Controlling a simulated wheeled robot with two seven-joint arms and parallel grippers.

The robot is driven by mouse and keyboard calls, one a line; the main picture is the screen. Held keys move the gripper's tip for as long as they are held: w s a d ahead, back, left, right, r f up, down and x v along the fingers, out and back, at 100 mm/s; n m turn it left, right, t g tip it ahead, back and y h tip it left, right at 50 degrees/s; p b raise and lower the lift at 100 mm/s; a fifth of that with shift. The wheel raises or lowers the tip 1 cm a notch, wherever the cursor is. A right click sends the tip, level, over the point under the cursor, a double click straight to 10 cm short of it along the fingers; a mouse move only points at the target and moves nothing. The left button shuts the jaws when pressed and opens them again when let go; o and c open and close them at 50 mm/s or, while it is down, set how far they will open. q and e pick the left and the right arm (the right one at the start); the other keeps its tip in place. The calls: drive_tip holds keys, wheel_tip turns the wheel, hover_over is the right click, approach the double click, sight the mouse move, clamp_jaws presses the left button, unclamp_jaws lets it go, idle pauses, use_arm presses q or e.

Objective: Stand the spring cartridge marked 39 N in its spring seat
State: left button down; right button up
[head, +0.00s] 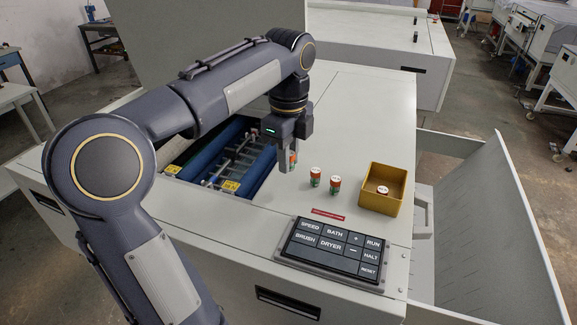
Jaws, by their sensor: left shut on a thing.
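My left gripper (289,168) points down over the white machine top, at the right edge of the open roller bay. It is shut on a small orange and green spring cartridge (294,159), mostly hidden by the fingers. Two similar cartridges, a nearer-left one (315,177) and another (335,185), stand upright on the machine top to the right of the gripper. One more cartridge (383,191) is in a yellow bin (381,207). The markings on the cartridges are too small to read. I cannot make out the spring seat clearly. My right gripper is not in view.
The open bay holds blue rollers (211,150) and metal bars, with yellow labels (230,185) at its edge. A dark keypad (332,248) with a red label (328,214) lies in front. Clear machine top lies behind the cartridges. A raised side panel stands at right.

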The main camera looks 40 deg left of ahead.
use_arm(q)
drive_tip(key=s+d+r+b, duration=0.1)
drive_tip(key=s+d+r, duration=0.5)
drive_tip(key=s, duration=0.2)
drive_tip(key=w+a+f+n+p, duration=0.1)
drive_tip(key=a+f+n+p, duration=0.4)
drive_tip(key=a+n, duration=0.5)
drive_tip(key=w+a+f+n+p, duration=0.1)
drive_tip(key=a+f+n+p, duration=0.2)
drive_tip(key=a+n+p, duration=0.55)
drive_tip(key=f+b, duration=0.2)
drive_tip(key=a+f+n+b, duration=0.1)
drive_tip(key=f+b, duration=0.2)
drive_tip(key=a+f+n+b, duration=0.1)
drive_tip(key=f+b, duration=0.2)
drive_tip(key=shift+s+a+f, duration=0.25)
drive_tip(key=shift+s, duration=0.05)
drive_tip(key=shift+r, duration=0.15)
drive_tip(key=shift+p, duration=0.3)
drive_tip(key=shift+f+b, duration=0.55)
drive_tip(key=shift+f, duration=0.25)
